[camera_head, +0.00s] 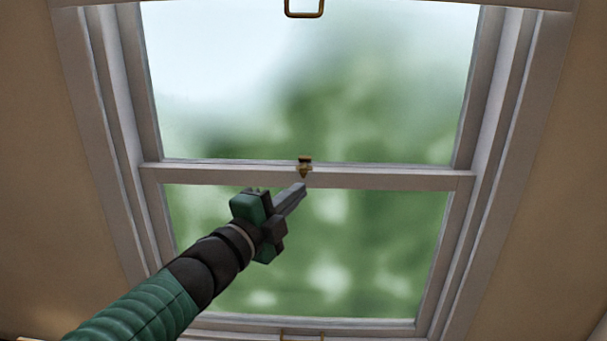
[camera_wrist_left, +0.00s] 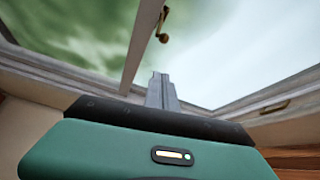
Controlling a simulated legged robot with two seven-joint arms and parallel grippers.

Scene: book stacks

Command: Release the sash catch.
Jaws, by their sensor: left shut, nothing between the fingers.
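The small brass sash catch (camera_head: 305,166) sits at the middle of the window's meeting rail (camera_head: 390,178). It also shows in the left wrist view (camera_wrist_left: 163,28), just beyond my fingertips. My left gripper (camera_head: 301,187) is shut and empty. In the head view its fingertips overlap the rail just below the catch; I cannot tell whether they touch it. In the left wrist view the closed fingers (camera_wrist_left: 160,80) point toward the catch with a visible gap. My right gripper is in neither view.
A brass pull (camera_head: 304,8) hangs at the top of the window, and another brass piece (camera_head: 302,337) shows at the bottom sill. White side jambs (camera_head: 500,130) frame the window. Tan wall (camera_head: 70,200) lies to either side. The space around the catch looks clear.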

